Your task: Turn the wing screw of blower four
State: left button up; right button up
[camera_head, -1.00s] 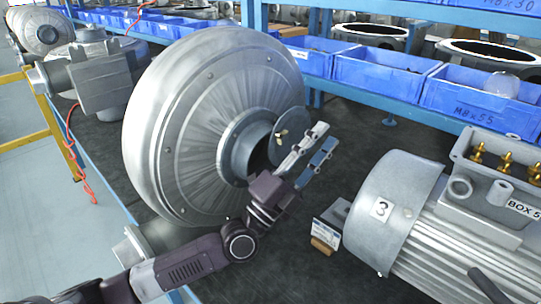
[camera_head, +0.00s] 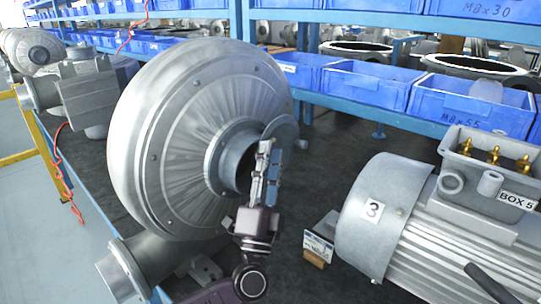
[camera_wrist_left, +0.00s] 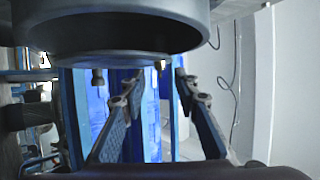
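The large round grey blower (camera_head: 165,150) stands on the dark bench in the head view, left of centre. A thin round flap (camera_head: 284,132) stands in front of its round outlet (camera_head: 232,155). A small dark piece, perhaps the wing screw (camera_head: 301,143), shows at the flap's right side. My left gripper (camera_head: 268,158) is just in front of the outlet, partly covering it and the flap. In the left wrist view its two fingers (camera_wrist_left: 157,92) are apart with nothing between them, below the outlet and flap (camera_wrist_left: 105,60). My right gripper is not in view.
Blue bins (camera_head: 368,80) line the shelf behind. Another blower part (camera_head: 88,97) stands at back left. Dark bench shows between blower and motor.

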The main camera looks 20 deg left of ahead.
pick_arm(q)
jog(key=shift+w+a+r, duration=0.15)
jog(key=shift+w+r, duration=0.25)
jog(key=shift+w, duration=0.05)
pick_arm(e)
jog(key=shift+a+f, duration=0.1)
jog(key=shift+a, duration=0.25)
pick_arm(q)
grip_shut()
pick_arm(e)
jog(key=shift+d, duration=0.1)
